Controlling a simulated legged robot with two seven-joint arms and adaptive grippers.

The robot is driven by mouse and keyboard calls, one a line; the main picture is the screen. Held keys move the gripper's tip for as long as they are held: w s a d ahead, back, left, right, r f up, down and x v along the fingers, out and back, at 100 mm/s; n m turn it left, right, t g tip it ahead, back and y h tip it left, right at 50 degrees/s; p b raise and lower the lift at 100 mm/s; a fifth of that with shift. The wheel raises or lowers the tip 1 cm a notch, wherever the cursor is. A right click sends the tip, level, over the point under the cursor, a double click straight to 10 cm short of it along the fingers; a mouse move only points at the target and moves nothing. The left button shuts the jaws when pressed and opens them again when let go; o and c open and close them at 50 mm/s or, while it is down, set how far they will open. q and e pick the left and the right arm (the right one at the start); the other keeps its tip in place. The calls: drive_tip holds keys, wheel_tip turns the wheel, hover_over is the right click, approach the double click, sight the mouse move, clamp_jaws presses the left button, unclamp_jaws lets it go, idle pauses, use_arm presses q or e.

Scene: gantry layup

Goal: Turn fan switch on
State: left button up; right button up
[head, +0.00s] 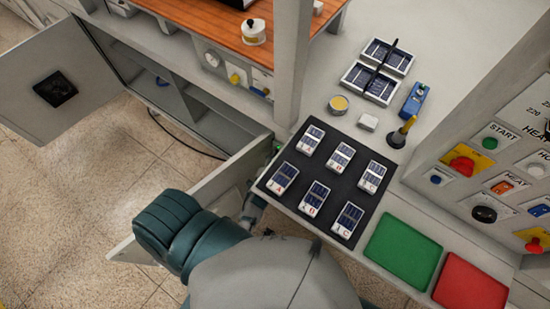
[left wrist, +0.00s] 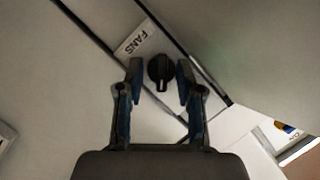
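The fan switch (left wrist: 160,72) is a black rotary knob beside a white label reading FANS (left wrist: 141,42) in the left wrist view. My left gripper (left wrist: 159,64) is open, with one finger on each side of the knob. The fingertips flank the knob, with small gaps visible at both sides; I cannot tell how deep they reach. In the head view my left arm reaches to the cabinet front below the black mat, and its gripper is mostly hidden there. The switch is hidden in the head view. My right gripper is in neither view.
A black mat (head: 310,212) with several small modules lies on the worktop above my left arm. Green (head: 403,250) and red (head: 470,284) pads lie to its right, near a control panel (head: 500,165). An open cabinet door (head: 70,85) stands at the left.

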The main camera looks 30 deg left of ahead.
use_arm(q)
drive_tip(key=v, duration=1.2)
drive_tip(key=shift+f, duration=0.2)
drive_tip(key=shift+d, duration=0.1)
drive_tip(key=s+d+f+n+g+h, duration=0.15)
drive_tip(key=s+f, duration=0.25)
drive_tip(key=f, duration=0.5)
drive_tip(key=s+d+f+g+h, duration=0.1)
drive_tip(key=s+d+f+g, duration=0.2)
drive_tip(key=f, duration=0.6)
drive_tip(key=s+d+f+n+g+h, duration=0.1)
drive_tip(key=s+d+f+g, duration=0.25)
drive_tip(key=f, duration=0.55)
drive_tip(key=s+a+f+g, duration=0.1)
drive_tip(key=s+a+f, duration=0.2)
drive_tip(key=s, duration=0.2)
drive_tip(key=s+a+f+n+g, duration=0.1)
drive_tip(key=s+a+f+g, duration=0.1)
drive_tip(key=s, duration=0.4)
drive_tip(key=s+a+f+n+g, duration=0.1)
drive_tip(key=s+a+f+g, duration=0.1)
drive_tip(key=s+a+f, duration=0.2)
wheel_tip(320, 180, down, 2)
drive_tip(key=s, duration=0.2)
drive_tip(key=shift+s+f, duration=0.25)
drive_tip(key=shift+s+g+y, duration=0.1)
drive_tip(key=shift+g+y, duration=0.15)
drive_tip(key=shift+g, duration=0.05)
